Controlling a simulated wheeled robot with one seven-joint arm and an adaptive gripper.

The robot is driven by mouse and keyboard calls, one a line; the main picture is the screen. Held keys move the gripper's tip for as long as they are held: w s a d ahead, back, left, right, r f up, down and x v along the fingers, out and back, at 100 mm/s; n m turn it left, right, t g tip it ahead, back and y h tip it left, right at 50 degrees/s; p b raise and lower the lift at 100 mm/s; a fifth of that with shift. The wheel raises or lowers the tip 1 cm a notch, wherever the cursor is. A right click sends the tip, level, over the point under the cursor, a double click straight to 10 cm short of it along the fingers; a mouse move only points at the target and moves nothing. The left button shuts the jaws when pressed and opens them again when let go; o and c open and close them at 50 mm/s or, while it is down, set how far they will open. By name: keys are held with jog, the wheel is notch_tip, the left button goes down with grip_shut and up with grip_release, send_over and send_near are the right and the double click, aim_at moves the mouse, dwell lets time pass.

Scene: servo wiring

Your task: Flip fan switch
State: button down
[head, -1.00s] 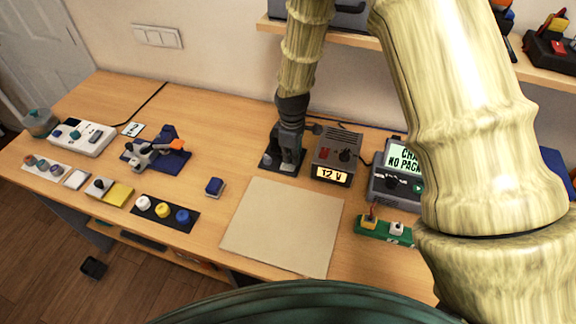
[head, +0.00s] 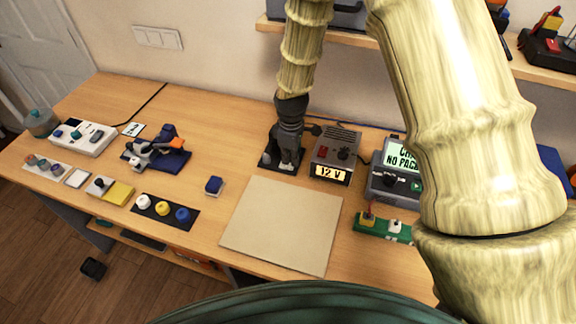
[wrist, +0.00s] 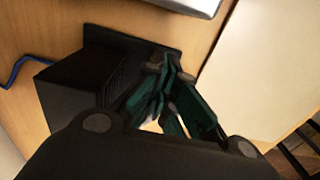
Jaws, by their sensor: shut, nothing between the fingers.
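The fan looks to be the dark box on a black base (head: 270,161) at the back middle of the desk, largely hidden by my arm in the head view. In the wrist view the dark box with a slotted side (wrist: 68,88) fills the left of the picture. My gripper (head: 288,160) points down in front of it, shut and empty. In the wrist view its green fingers (wrist: 160,75) are close beside the slotted side; I cannot tell if they touch. The fan switch is not clearly visible, and its position cannot be told.
Right of my gripper stand a grey 12 V supply (head: 335,155) and a charger with a screen (head: 395,170). A beige mat (head: 282,225) lies bare in front. A blue block (head: 214,186) and a strip of coloured knobs (head: 164,211) lie left.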

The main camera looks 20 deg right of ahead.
aim_at(291, 166)
jog(key=shift+s+d, duration=0.1)
jog(key=shift+s, duration=0.05)
jog(key=shift+f+b, duration=0.35)
jog(key=shift+f, duration=0.4)
dwell(0.4)
jog(key=shift+r, duration=0.15)
jog(key=shift+r+p, duration=2.45)
jog(key=shift+r, duration=1)
